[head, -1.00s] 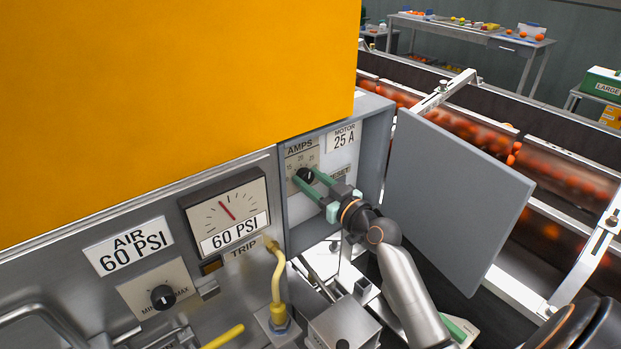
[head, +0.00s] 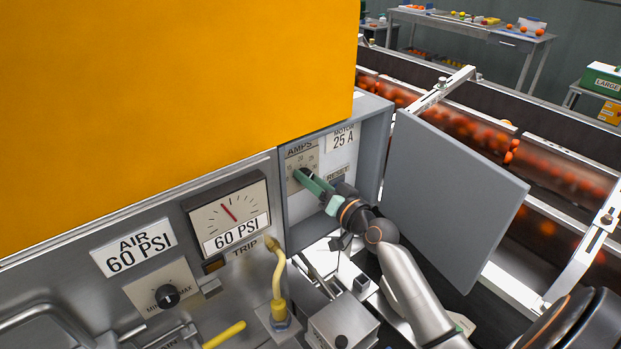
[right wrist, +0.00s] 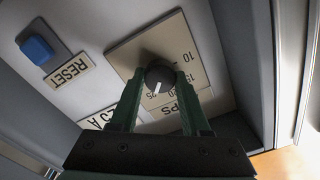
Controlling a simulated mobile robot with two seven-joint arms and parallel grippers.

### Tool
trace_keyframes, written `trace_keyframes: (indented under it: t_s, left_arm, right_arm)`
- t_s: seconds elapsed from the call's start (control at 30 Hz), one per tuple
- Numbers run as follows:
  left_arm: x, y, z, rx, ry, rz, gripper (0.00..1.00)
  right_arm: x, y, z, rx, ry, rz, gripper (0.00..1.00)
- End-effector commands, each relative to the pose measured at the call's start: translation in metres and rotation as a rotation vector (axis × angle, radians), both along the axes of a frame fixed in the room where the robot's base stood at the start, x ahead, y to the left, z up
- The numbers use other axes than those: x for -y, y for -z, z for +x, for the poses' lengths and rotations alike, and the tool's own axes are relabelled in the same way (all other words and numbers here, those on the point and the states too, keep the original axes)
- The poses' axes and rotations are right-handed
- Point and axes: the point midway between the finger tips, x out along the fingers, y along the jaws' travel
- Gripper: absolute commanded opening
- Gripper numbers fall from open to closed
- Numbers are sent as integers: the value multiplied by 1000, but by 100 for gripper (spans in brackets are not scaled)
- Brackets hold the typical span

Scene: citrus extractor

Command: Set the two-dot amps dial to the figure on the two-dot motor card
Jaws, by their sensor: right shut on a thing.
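The amps dial is a black knob (right wrist: 160,76) with a white pointer mark on a beige scale plate (right wrist: 207,62); the plate also shows in the head view (head: 301,158). My right gripper (head: 304,177) is shut on the knob, one green finger on each side in the right wrist view (right wrist: 158,92). That view is upside down; the pointer faces the lower figures, around 20 to 25, exact setting unclear. The motor card (head: 343,140) reads 25 A, and is partly hidden by the gripper in the wrist view (right wrist: 100,117). No dots are readable. My left gripper is not in view.
The open grey cabinet door (head: 450,195) stands right of my arm.

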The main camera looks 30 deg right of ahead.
Motion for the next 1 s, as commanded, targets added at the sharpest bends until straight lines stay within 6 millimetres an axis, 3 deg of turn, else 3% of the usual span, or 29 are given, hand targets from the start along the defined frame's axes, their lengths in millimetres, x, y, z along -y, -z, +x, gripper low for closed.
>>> trace_keyframes:
  t_s: [0.43,0.47,0.5,0.7,1.0]
  left_arm:
    - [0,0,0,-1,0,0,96]
    - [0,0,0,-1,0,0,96]
    - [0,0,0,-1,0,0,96]
    - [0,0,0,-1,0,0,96]
    - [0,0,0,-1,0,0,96]
  right_arm:
    - [0,1,0,-3,-1,11,0]
    - [0,1,0,-3,-1,11,49]
    - [0,1,0,-3,-1,11,53]
    - [0,1,0,-2,-1,11,76]
    - [0,1,-2,-2,-1,10,76]
